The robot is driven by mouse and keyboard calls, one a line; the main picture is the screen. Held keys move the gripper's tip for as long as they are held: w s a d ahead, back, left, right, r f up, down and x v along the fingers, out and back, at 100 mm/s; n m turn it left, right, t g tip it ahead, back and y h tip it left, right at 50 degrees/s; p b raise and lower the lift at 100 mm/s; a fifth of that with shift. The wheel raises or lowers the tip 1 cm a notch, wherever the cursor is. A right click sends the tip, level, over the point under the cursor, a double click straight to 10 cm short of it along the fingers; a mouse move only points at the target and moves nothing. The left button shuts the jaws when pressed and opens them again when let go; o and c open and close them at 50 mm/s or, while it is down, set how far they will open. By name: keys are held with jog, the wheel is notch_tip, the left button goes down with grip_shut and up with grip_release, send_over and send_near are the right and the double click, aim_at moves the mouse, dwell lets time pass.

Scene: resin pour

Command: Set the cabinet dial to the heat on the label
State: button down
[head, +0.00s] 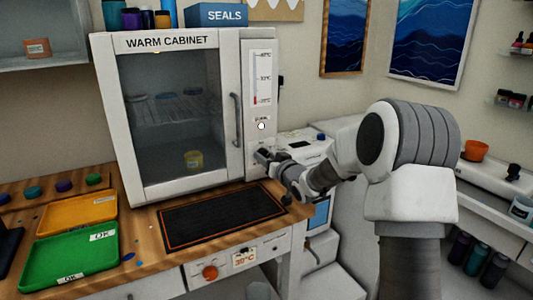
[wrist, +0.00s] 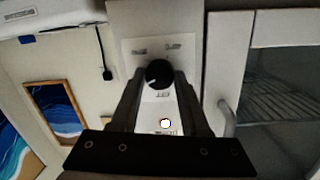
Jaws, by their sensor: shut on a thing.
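The warm cabinet (head: 167,42) stands on the wooden bench with its glass door shut. Its dial (wrist: 157,74) is a round black knob with a white pointer mark, set on a pale plate with small labels that are too small to read. My gripper (wrist: 160,80) has its fingers on either side of the dial and is shut on it. In the head view my gripper (head: 264,157) is at the lower right of the cabinet front and hides the dial. Above it is a scale panel (head: 262,78) with a red column low down and a lit white lamp (head: 261,126).
A heat label (head: 244,258), seemingly 30 or 35°C, is on the bench drawer front beside an orange knob (head: 210,272). A black mat (head: 222,217) lies before the cabinet. A green tray (head: 70,258) and an orange tray (head: 78,213) are at left. The door handle (head: 237,120) is close by.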

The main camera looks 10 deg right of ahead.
jog(key=shift+m, duration=0.3)
jog(key=shift+c, duration=1.9)
grip_release()
jog(key=shift+s, duration=0.1)
jog(key=p+v, duration=0.2)
jog(key=v, duration=1.5)
jog(key=shift+d+r, duration=0.1)
